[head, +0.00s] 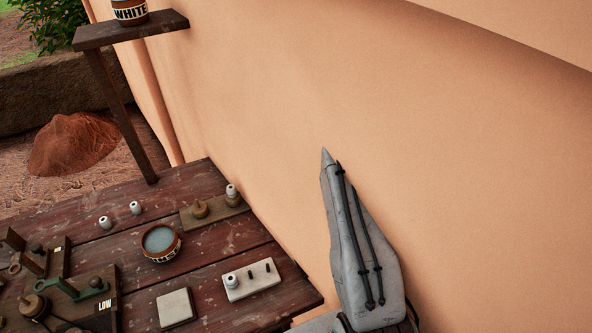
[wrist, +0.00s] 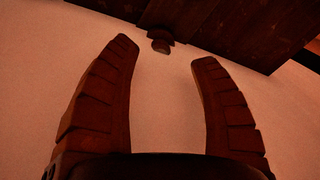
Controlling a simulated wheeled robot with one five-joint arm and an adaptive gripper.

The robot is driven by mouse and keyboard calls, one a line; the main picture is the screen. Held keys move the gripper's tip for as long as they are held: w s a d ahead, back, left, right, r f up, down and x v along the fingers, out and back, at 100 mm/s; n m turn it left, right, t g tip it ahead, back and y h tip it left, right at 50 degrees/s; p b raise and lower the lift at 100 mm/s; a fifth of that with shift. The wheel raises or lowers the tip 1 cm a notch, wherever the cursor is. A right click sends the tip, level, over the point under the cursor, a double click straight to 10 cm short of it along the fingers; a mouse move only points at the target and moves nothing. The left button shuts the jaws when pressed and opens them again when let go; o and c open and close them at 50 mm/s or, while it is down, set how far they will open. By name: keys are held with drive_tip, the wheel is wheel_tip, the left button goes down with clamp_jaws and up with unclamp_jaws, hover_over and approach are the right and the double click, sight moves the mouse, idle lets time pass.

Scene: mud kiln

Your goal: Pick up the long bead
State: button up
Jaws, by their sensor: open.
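Several small pale beads are on the dark red plank table in the head view. Two beads stand apart on bare planks, one on the left (head: 105,222) and one on the right (head: 135,208). Another pale bead (head: 232,190) is at the wooden peg board, and one more (head: 230,281) is on the white pegged slab. I cannot tell which is the long bead. My gripper (wrist: 165,55) is open and empty in the wrist view, with the plain wall behind its fingers. The gripper's fingers cannot be made out in the head view.
A bowl of grey-blue liquid (head: 161,243) stands mid-table. Near it are the wooden peg board (head: 221,211), the white pegged slab (head: 252,280) and a flat pale tile (head: 175,308). Wooden fixtures, one marked LOW (head: 105,304), crowd the left. A shelf (head: 130,30) holds a WHITE pot.

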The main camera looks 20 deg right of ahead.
sight(296, 169)
drive_tip(key=shift+d+f+p, duration=0.1)
drive_tip(key=shift+f+p, duration=0.65)
drive_tip(key=shift+f, duration=2.9)
drive_tip(key=c, duration=1)
